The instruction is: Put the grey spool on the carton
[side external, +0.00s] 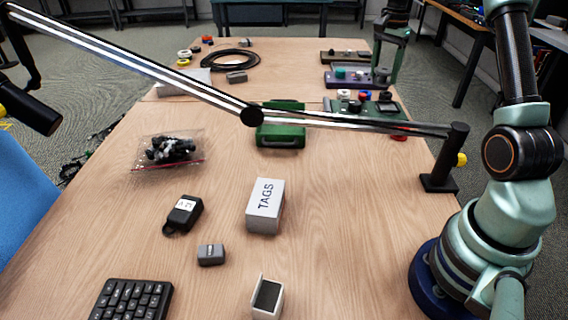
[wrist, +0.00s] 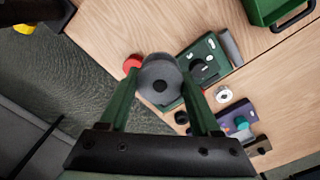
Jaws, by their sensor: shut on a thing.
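The grey spool (wrist: 160,82) sits between the two green fingers of my gripper (wrist: 163,98) in the wrist view, and the gripper is shut on it. In the side view my gripper (side external: 385,66) is at the far right of the table, around the coloured trays. There the spool is too small to make out clearly. A white box marked TAGS (side external: 265,206), which looks like the carton, stands mid-table, nearer the camera. It is not in the wrist view.
A green case (side external: 281,130) lies beyond the box. A bag (side external: 167,151), black tag (side external: 183,214) and open small box (side external: 267,297) lie around. A red disc (wrist: 132,64) is beside the spool.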

